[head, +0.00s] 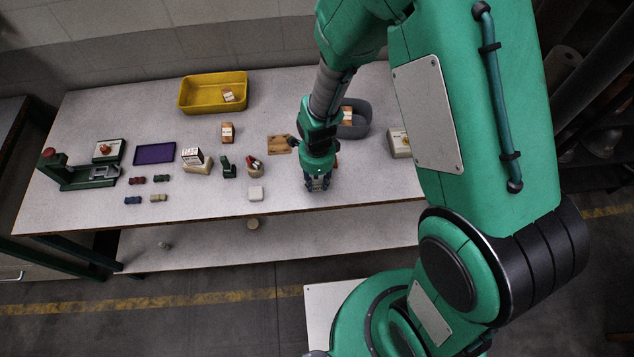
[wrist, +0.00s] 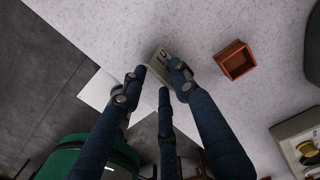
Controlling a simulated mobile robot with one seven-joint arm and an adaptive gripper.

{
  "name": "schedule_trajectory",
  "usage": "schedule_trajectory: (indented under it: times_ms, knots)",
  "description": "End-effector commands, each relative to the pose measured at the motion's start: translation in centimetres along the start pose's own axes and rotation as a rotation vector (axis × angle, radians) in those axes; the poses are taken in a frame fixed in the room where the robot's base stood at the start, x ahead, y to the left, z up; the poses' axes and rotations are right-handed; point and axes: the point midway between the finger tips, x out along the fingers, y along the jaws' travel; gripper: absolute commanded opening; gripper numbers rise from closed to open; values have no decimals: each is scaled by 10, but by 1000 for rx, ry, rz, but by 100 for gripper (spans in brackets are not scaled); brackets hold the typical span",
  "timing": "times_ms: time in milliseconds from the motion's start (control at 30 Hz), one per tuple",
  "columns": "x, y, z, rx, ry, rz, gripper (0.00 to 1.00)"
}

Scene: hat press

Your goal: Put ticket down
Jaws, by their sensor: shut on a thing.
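The ticket (wrist: 158,62) is a small pale card with dark print, seen in the wrist view between the fingertips of my gripper (wrist: 157,83). My gripper is shut on it near the front edge of the table. In the head view my gripper (head: 318,184) points down at the table's front edge, and the ticket cannot be made out there. I cannot tell whether the ticket touches the tabletop.
A small open wooden box (wrist: 235,60) stands right of the ticket in the wrist view.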

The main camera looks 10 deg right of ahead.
Motion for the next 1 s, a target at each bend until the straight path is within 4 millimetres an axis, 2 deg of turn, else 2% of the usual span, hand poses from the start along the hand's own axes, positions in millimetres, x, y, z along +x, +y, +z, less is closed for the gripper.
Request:
schedule_trajectory:
  times_ms: [100,400,433,500,533,1000]
  knots:
    - [8,0,0,0,0,0,20]
    - [8,0,0,0,0,-1,20]
    - [8,0,0,0,0,0,34]
    - [8,0,0,0,0,0,48]
    - [8,0,0,0,0,0,50]
    - [2,0,0,0,0,-1,50]
